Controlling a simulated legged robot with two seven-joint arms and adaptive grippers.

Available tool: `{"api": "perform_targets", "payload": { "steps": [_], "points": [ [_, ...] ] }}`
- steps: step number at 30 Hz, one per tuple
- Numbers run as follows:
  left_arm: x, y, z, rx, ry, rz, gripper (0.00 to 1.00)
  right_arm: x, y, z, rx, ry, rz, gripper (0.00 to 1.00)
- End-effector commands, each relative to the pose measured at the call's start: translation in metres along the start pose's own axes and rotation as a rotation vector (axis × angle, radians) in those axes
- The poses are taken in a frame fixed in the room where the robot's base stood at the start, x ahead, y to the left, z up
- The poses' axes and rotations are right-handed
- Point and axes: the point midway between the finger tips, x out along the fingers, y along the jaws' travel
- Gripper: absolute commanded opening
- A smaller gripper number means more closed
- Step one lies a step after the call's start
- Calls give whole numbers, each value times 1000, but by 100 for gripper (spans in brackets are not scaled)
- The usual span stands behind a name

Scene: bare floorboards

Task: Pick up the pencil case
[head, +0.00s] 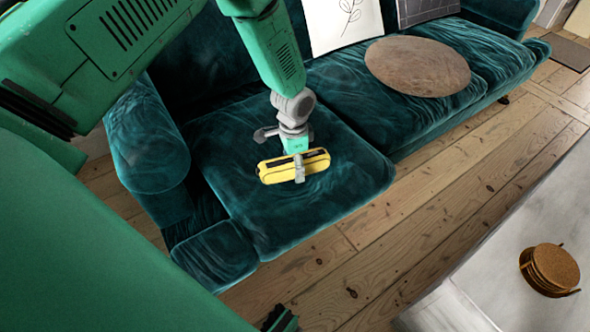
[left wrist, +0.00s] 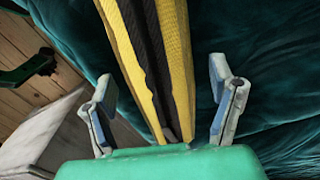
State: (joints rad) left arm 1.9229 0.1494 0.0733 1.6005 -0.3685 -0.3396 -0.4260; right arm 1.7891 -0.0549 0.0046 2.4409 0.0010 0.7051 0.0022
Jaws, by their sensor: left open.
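A yellow pencil case (head: 275,173) with a dark stripe along its top is at the left seat of the teal sofa. My left gripper (head: 299,168) is right at it, coming from above. In the left wrist view the pencil case (left wrist: 150,60) runs between the two spread fingers of the left gripper (left wrist: 160,105). There are gaps between it and both fingers, so the gripper is open around its near end. Whether the case touches the seat everywhere is hard to tell. My right gripper cannot be made out.
The teal sofa (head: 340,200) has an armrest (head: 148,150) left of the case. A round brown cushion (head: 417,66) and a white cushion with a leaf drawing (head: 340,22) are further right. A grey table (head: 500,270) holds a stack of cork coasters (head: 550,268) at lower right.

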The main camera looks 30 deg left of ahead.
Motion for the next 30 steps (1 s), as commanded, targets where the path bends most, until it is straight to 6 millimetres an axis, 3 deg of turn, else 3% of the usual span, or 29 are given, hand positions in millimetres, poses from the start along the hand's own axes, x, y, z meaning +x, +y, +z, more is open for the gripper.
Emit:
{"api": "perform_targets", "payload": {
  "steps": [3, 9, 10, 15, 25, 30],
  "points": [
    [16, 0, 0, 0, 0, 0, 77, 8, 0, 0, 0, 0, 0, 40],
    [14, 0, 0, 0, 2, -1, 77, 6, 0, 0, 0, 0, 0, 40],
    [14, 0, 0, 0, 1, -1, 74, 6, 0, 0, 0, 0, 0, 40],
    [14, 0, 0, -1, 1, -1, 18, 6, 0, 0, 0, 0, 0, 40],
    [10, -1, 0, -1, 2, -1, 18, 4, 0, 0, 0, 0, 0, 40],
    [-19, -1, -1, -2, 3, -2, 18, -9, 0, -1, 0, 0, 0, 40]
  ]
}}
